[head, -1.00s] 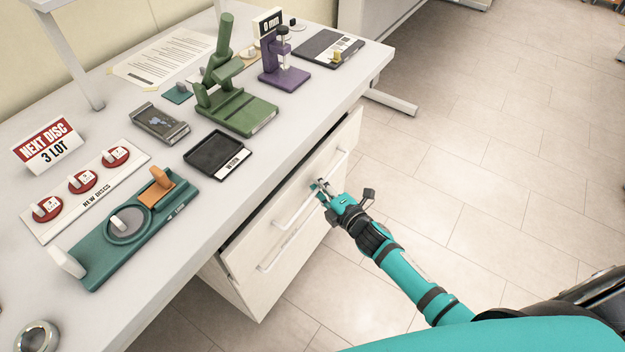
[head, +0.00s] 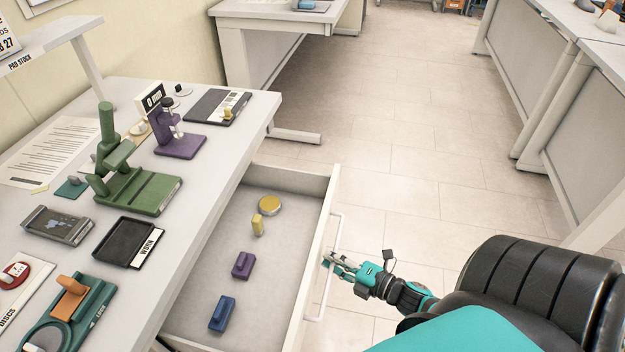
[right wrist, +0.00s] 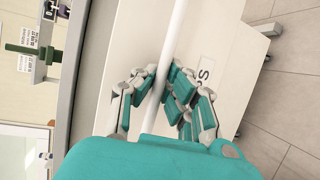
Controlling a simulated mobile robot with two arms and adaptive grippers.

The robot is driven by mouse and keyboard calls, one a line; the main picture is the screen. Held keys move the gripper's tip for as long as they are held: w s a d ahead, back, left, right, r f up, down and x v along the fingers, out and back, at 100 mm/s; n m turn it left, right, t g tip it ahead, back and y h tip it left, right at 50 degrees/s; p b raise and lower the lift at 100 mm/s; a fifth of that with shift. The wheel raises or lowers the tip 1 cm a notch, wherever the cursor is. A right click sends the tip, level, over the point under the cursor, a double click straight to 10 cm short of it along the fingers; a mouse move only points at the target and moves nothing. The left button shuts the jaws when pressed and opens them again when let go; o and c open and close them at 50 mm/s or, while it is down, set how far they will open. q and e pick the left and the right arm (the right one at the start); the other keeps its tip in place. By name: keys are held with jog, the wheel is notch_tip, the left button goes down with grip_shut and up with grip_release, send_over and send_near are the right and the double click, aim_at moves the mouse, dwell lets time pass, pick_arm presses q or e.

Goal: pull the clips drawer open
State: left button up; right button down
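The drawer (head: 238,212) under the workbench stands open, pulled well out from the bench. Its white front carries a long bar handle (head: 328,270). My right gripper (head: 330,260) is at this handle, outside the drawer front. In the right wrist view the handle bar (right wrist: 176,30) runs between the fingers of the gripper (right wrist: 163,80), which are closed around it. The drawer front also shows there, with a label (right wrist: 204,70) mostly hidden by the fingers; only an "S" reads clearly. My left gripper is not in view.
A black tray (head: 124,241) and a green stand (head: 137,190) are on the bench. The floor (head: 400,170) beyond is clear.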

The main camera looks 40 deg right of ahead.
jog(key=shift+s+d+r, duration=0.1)
jog(key=shift+s+d, duration=0.55)
jog(key=shift+s, duration=0.1)
jog(key=c, duration=1.4)
grip_release()
jog(key=shift+s, duration=0.1)
jog(key=v, duration=1.1)
jog(key=shift+s+d+r, duration=0.1)
jog(key=shift+s, duration=0.3)
